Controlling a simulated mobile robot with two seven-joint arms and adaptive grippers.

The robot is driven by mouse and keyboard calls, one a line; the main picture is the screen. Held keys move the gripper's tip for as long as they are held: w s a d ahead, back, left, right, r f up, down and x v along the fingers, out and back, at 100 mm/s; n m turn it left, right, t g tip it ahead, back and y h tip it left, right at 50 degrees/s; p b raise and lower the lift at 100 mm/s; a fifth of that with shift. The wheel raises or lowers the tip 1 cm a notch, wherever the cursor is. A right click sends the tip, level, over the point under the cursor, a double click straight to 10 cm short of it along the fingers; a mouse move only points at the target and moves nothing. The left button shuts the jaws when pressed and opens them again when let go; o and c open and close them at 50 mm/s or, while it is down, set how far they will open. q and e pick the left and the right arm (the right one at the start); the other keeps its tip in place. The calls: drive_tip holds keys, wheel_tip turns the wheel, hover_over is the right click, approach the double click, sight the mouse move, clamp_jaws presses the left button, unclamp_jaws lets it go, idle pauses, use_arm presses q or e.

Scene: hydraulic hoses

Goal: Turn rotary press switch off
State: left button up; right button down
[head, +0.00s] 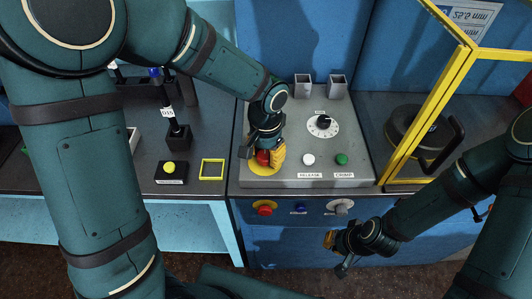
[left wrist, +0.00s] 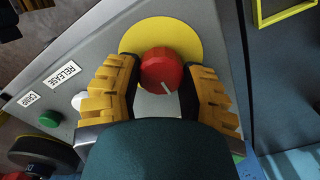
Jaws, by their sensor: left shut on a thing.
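A red rotary knob (head: 262,158) with a white pointer line stands on a yellow disc (head: 264,170) at the front left of the grey control panel. It also shows in the left wrist view (left wrist: 163,68), where the yellow disc (left wrist: 160,32) lies behind it. My left gripper (head: 263,154) comes down from above with its yellow-padded fingers on both sides of the knob, shut on it. In the left wrist view the white line points toward the gripper's palm. My right gripper (head: 338,252) hangs in front of the cabinet, away from the panel, fingers apart and empty.
The panel also carries a black dial (head: 323,123), a white button (head: 308,159) and a green button (head: 341,159). A red knob (head: 264,208) and a grey knob (head: 341,206) sit on the front face. A yellow frame (head: 428,110) stands at right.

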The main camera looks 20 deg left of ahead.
sight(266, 154)
idle(0.3)
use_arm(q)
drive_tip(key=o, duration=1.2)
drive_tip(key=shift+r, duration=0.1)
wheel_tip(266, 154, up, 12)
